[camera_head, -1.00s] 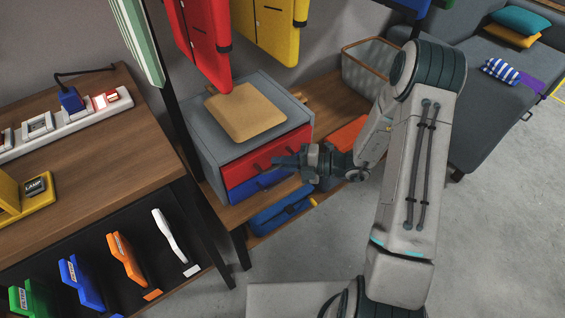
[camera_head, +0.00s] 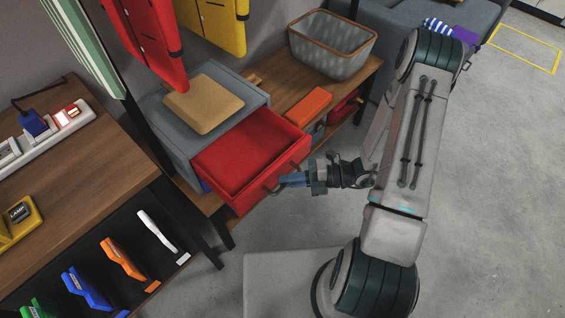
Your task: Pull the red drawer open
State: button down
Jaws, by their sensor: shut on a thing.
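The red drawer (camera_head: 243,154) is pulled well out of a grey cabinet (camera_head: 178,128), and its inside looks empty. The fingertips partly hide that handle. The blue drawer below is mostly hidden by the red one.
A tan board (camera_head: 206,103) lies on the cabinet. A wire basket (camera_head: 331,47) and an orange box (camera_head: 309,104) stand on the wooden bench to the right. Red and yellow items hang above. A wooden table (camera_head: 85,165) is at left. The floor in front is clear.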

jog(key=shift+s+d, duration=0.45)
jog(key=shift+s, duration=0.1)
jog(key=c, duration=1.5)
grip_release()
jog(key=shift+w+d, duration=0.1)
jog(key=d+r+p, duration=0.1)
jog(key=d+r, duration=0.1)
jog(key=d, duration=1.1)
jog(key=shift+s+d, duration=0.2)
jog(key=shift+d, duration=0.1)
